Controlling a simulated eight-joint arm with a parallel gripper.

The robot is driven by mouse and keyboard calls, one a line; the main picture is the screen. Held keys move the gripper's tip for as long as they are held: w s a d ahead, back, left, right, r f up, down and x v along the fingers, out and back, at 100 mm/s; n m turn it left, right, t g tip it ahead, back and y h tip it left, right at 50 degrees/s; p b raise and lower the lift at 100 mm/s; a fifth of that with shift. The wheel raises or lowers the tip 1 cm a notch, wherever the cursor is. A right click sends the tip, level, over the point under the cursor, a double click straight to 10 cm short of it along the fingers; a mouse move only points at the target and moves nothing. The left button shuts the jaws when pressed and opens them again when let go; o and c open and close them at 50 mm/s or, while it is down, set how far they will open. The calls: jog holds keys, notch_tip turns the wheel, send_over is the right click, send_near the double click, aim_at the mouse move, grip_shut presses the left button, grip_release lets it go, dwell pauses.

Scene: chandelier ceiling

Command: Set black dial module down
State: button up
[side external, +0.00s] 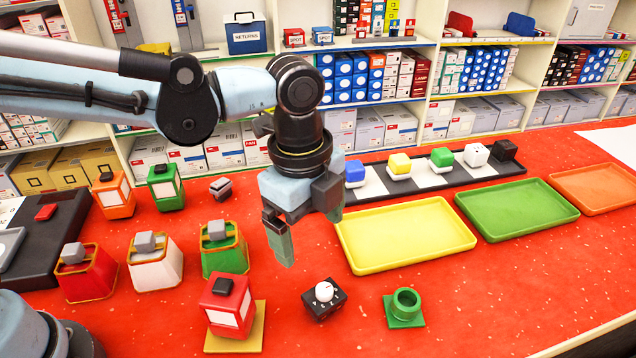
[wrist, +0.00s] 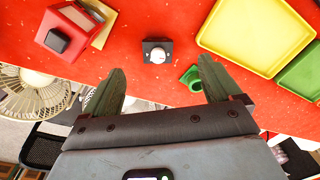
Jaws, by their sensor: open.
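The black dial module (side external: 324,300) is a small dark block with a white round knob on top. It sits on the red table near the front, and it also shows in the wrist view (wrist: 157,52) beyond my fingertips. My gripper (side external: 310,238) is open and empty, with its fingers pointing down, above and a little behind the module in the side view. In the wrist view the two green fingers (wrist: 158,82) are spread wide, with the module roughly between their lines and apart from both.
A green ring piece (side external: 405,307) stands right of the module; a red box on a yellow base (side external: 260,340) stands left. Yellow (side external: 408,232), green (side external: 517,208) and orange (side external: 594,189) trays lie behind. Several coloured holders fill the left side. Red table is bare at front right.

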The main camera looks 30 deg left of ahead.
jog(key=s+a+n+t, duration=0.1)
jog(key=a+n+t, duration=0.2)
jog(key=a+n, duration=0.7)
jog(key=s+a+n+t, duration=0.2)
jog(key=a+n+t, duration=0.1)
jog(key=a+n, duration=0.7)
jog(key=a, duration=0.3)
jog(key=shift+s+a+t, duration=0.15)
jog(key=shift+s+t, duration=0.1)
jog(key=shift+t, duration=0.05)
